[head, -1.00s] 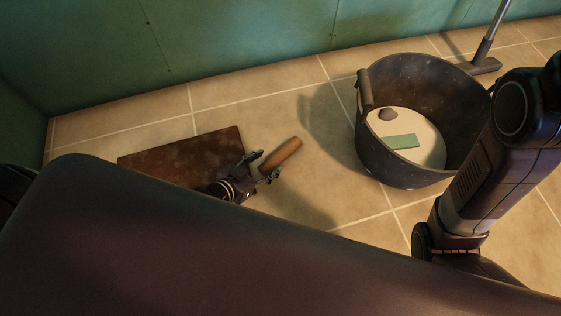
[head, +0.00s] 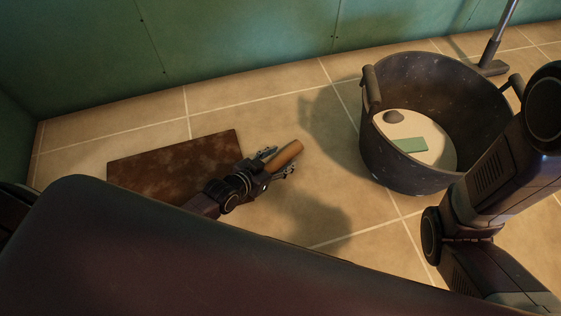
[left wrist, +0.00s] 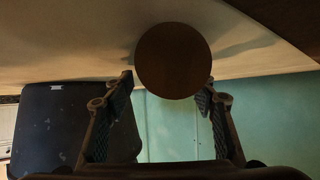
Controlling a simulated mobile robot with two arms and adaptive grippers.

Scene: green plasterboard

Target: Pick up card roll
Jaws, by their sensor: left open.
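The card roll (head: 286,154) is a brown cylinder on the tiled floor, just right of the brown board. My left gripper (head: 277,162) is open, with its fingers on either side of the roll's near part. In the left wrist view the round end of the roll (left wrist: 173,61) shows ahead of the gripper (left wrist: 168,85), between the two fingertips. I cannot tell whether either finger touches it. The roll's near end is partly hidden by the gripper in the head view. My right gripper is not in view; only my right arm shows at the right.
A rusty brown board (head: 150,170) lies left of the roll. A dark bucket (head: 392,168) with two handles stands to the right, holding a green block (head: 410,145) and a grey lump (head: 393,116). A tool with a pole (head: 493,62) stands behind it. Green walls (head: 240,40) close the back.

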